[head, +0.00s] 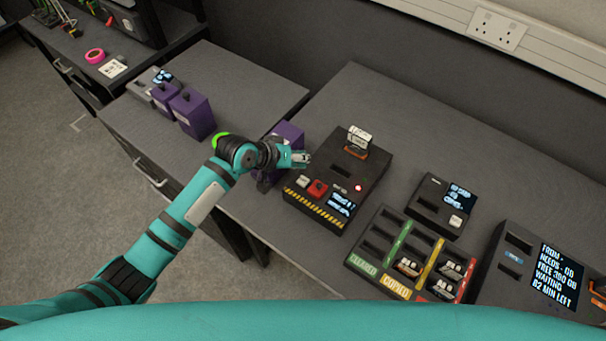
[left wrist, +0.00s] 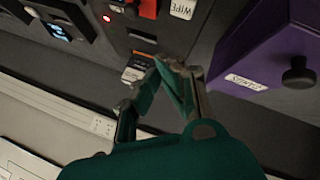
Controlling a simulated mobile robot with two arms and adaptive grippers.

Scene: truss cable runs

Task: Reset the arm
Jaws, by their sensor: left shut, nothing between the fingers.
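My left arm (head: 172,235) reaches in from the left in the head view. Its teal gripper (head: 303,158) is shut and empty, over the left side of a black device. The shut fingers also show in the left wrist view (left wrist: 168,68). The black device (head: 373,187) has a red button, a white WIPE button, a small lit screen and a yellow-black striped front edge. A labelled cartridge (head: 357,143) stands in its rear slot. A purple box (head: 289,131) with a knob is partly hidden behind the gripper. My right gripper does not show.
Several purple boxes (head: 192,114) stand on the left bench. Right of the black device are a small slotted unit (head: 441,205), a sorting tray (head: 371,263) with colour-labelled rows and several cartridges, and a larger screen unit (head: 511,266). The bench behind them is clear.

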